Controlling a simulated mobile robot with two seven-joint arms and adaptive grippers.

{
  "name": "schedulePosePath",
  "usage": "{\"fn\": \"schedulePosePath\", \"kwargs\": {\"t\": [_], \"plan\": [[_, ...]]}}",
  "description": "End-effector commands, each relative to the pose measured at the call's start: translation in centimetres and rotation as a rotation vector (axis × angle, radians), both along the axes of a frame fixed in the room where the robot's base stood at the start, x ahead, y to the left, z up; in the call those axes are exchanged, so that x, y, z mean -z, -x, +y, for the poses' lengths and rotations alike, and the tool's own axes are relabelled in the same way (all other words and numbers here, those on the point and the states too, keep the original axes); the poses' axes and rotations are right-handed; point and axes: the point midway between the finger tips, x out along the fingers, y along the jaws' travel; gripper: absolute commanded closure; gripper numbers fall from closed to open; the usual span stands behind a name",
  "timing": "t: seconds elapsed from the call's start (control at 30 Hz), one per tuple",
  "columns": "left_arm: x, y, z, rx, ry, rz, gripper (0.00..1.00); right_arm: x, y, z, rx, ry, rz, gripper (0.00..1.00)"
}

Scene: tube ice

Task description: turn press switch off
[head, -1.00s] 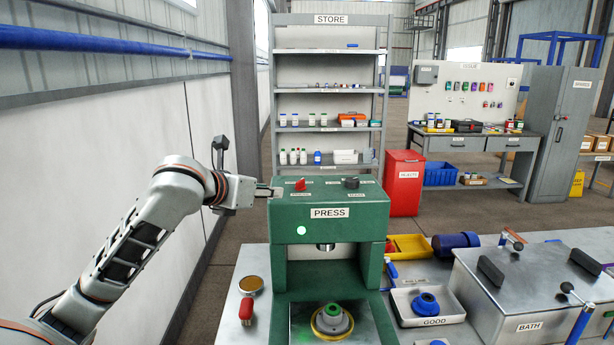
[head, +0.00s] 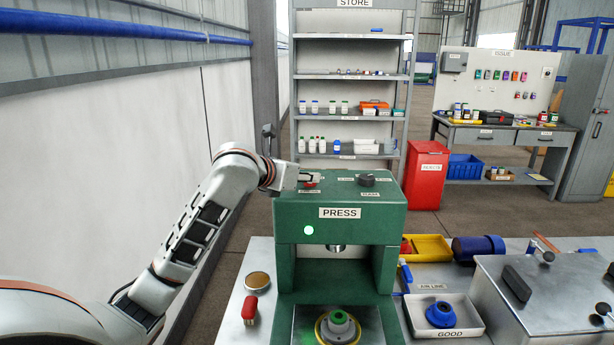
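The green press (head: 340,226) stands on the bench in the middle of the head view. A red switch (head: 310,183) is on the left of its top, partly hidden by my gripper. A black knob (head: 366,180) is on the right of the top. A pale round light (head: 309,230) shows on the press front. My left gripper (head: 312,178) reaches in from the left with its fingertips at the red switch. I cannot tell whether it touches the switch or how wide its fingers are. My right gripper is out of view.
A part with a green top (head: 338,320) sits on the press bed. A red-handled tool (head: 249,308) and a round brass-coloured disc (head: 257,280) lie left of the press. A white GOOD tray (head: 470,324), a yellow tray (head: 432,246) and a metal bath (head: 545,290) are on the right.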

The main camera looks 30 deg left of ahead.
Motion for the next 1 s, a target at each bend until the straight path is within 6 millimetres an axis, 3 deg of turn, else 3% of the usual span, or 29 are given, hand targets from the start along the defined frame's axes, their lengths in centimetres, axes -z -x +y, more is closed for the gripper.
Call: {"fn": "schedulePosePath", "kwargs": {"t": [0.4, 0.5, 0.53, 1.0], "plan": [[0.36, -0.92, 0.0, 0.001, -0.002, -0.001, 0.75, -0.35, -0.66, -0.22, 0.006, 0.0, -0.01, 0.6], [0.37, -0.91, 0.0, 0.001, -0.002, 0.0, 0.98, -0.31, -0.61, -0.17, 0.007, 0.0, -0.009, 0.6], [0.37, -0.91, 0.0, 0.001, -0.002, 0.0, 1.0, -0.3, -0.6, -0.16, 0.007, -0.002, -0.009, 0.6], [0.33, -0.89, 0.02, -0.041, -0.008, 0.0, 1.0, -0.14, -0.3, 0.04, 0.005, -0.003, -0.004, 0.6]]}}
